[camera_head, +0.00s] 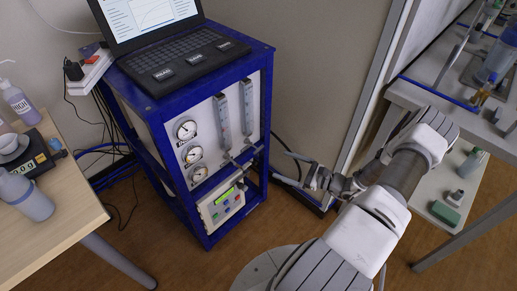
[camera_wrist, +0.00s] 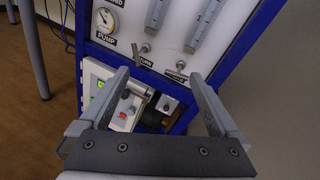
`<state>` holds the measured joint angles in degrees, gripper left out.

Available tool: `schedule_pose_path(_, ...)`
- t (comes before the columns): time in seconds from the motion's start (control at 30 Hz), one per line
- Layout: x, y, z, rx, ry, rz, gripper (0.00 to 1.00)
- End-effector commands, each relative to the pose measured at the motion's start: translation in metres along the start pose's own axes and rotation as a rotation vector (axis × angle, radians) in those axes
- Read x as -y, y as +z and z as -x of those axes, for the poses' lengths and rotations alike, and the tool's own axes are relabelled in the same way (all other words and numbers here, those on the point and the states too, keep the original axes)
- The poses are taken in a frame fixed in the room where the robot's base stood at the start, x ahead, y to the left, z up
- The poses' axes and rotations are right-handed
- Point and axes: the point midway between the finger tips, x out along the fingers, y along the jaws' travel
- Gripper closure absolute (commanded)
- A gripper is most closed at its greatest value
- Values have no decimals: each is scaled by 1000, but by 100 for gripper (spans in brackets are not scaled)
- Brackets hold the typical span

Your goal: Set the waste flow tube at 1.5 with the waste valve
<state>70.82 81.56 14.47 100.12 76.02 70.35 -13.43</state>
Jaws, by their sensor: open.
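Two upright flow tubes, a left one (camera_head: 222,120) and a right one (camera_head: 247,105), are on the white front panel of a blue-framed rack. Their lower ends show in the wrist view, left (camera_wrist: 157,10) and right (camera_wrist: 203,25). Below them are a left valve (camera_wrist: 145,47), with a label ending in "TURN", and a right valve (camera_wrist: 181,65), whose label is too blurred to read. I cannot read which is waste, nor the tube levels. My gripper (camera_wrist: 158,75) is open and empty, its fingers facing the lower panel, apart from the valves. It also shows right of the rack (camera_head: 289,170).
Pressure gauges (camera_head: 187,130) line the panel's left side. A control box (camera_head: 220,204) with a green display sits below. A laptop (camera_head: 155,40) stands on the rack. A wooden table (camera_head: 50,235) is at left, a shelved bench (camera_head: 420,95) at right. Floor before the rack is clear.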

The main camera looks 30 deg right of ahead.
Motion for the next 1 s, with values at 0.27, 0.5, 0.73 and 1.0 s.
schedule_pose_path(0.27, -1, -47, 20, 37, -248, -135, 3)
schedule_pose_path(0.5, 2, -54, 13, 41, -279, -149, 3)
schedule_pose_path(0.73, 12, -53, -29, 42, -276, -149, 3)
schedule_pose_path(1.0, 29, -52, -87, 42, -275, -148, 3)
